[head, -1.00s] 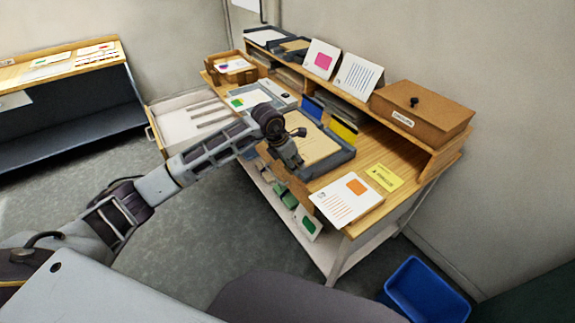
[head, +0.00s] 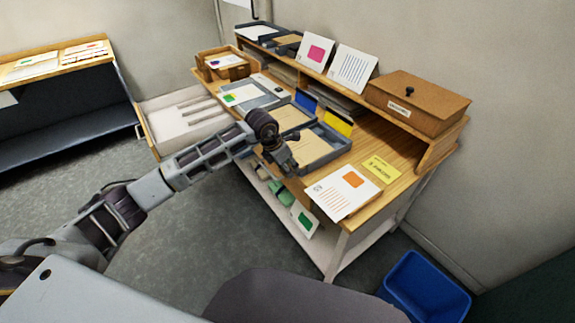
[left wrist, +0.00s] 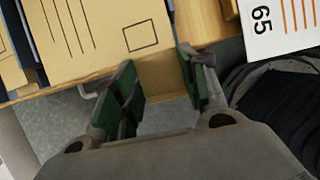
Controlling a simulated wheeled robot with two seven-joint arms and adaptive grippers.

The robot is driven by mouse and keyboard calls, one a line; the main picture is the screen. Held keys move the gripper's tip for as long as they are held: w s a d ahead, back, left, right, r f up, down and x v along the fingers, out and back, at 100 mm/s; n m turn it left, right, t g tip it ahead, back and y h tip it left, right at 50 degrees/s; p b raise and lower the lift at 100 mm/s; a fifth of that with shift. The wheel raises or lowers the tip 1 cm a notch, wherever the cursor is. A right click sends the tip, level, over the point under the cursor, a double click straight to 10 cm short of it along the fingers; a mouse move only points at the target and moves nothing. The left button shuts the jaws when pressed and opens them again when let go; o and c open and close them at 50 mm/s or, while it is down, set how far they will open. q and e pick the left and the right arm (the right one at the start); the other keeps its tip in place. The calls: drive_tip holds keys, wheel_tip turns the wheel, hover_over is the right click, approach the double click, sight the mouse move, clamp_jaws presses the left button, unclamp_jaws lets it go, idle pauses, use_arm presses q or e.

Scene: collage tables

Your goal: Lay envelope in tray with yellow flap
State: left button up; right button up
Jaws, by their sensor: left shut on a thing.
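My left gripper (head: 284,166) is at the front edge of the desk, just in front of the tray with the yellow flap (head: 338,123). In the left wrist view its two green-padded fingers (left wrist: 163,85) are shut on a plain tan piece (left wrist: 164,74), which looks like part of an envelope; the rest is hard to make out. A tan envelope with lines and a stamp box (left wrist: 100,30) lies just beyond the fingers. In the head view, tan paper (head: 312,147) shows in the yellow-flap tray. My right gripper is not in view.
A tray with a blue flap (head: 306,101) stands beside it, farther left. A white card with an orange square (head: 340,192) and a yellow label (head: 381,169) lie to the right. A brown lidded box (head: 415,101) is on the shelf; a blue bin (head: 425,287) is on the floor.

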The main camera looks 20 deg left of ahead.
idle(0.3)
use_arm(q)
drive_tip(key=o, duration=1)
drive_tip(key=v, duration=1.2)
